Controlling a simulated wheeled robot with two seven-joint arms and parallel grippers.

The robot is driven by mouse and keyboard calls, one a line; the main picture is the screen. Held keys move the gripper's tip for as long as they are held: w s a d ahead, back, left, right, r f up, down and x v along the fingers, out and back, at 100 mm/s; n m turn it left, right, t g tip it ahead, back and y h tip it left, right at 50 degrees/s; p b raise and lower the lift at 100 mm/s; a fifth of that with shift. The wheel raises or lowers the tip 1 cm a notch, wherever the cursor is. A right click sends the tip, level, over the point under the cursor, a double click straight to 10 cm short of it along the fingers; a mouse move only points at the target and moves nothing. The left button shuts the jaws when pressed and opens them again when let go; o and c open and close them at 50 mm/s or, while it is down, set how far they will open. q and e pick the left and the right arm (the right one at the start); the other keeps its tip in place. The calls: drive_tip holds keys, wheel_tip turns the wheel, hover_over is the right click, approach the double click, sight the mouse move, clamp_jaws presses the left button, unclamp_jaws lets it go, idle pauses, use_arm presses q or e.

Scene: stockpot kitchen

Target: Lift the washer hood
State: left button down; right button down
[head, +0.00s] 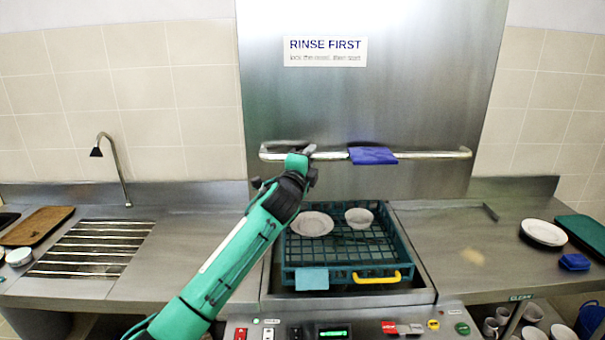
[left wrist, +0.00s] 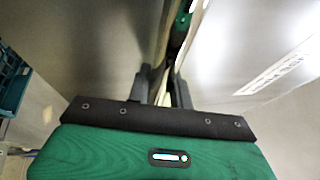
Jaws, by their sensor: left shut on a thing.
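The washer hood (head: 420,90) is a large brushed steel panel at the back centre of the head view. Its silver bar handle (head: 430,155) runs across its lower part. The hood stands raised, with the wash bay open below it. My left gripper (head: 308,153) is shut on the left part of the handle. In the left wrist view, the fingers of my left gripper (left wrist: 166,88) are close together beside the steel surface; the grip itself is hard to make out there. My right gripper is not in view.
A blue cloth (head: 373,155) hangs on the handle. A teal rack (head: 345,273) with a plate (head: 312,224) and a bowl (head: 359,217) sits below the hood. A faucet (head: 116,165) stands left. A white plate (head: 544,232) lies on the right counter, whose middle is mostly clear.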

use_arm(q)
drive_tip(key=shift+r, duration=0.8)
drive_tip(key=shift+r, duration=0.1)
drive_tip(key=c, duration=1.3)
unclamp_jaws()
drive_tip(key=shift+o, duration=0.2)
drive_tip(key=shift+s+a+f, duration=0.2)
drive_tip(key=shift+s+f, duration=0.15)
drive_tip(key=shift+s, duration=0.1)
drive_tip(key=b+v, duration=0.5)
drive_tip(key=v, duration=0.7)
drive_tip(key=shift+s+b, duration=0.4)
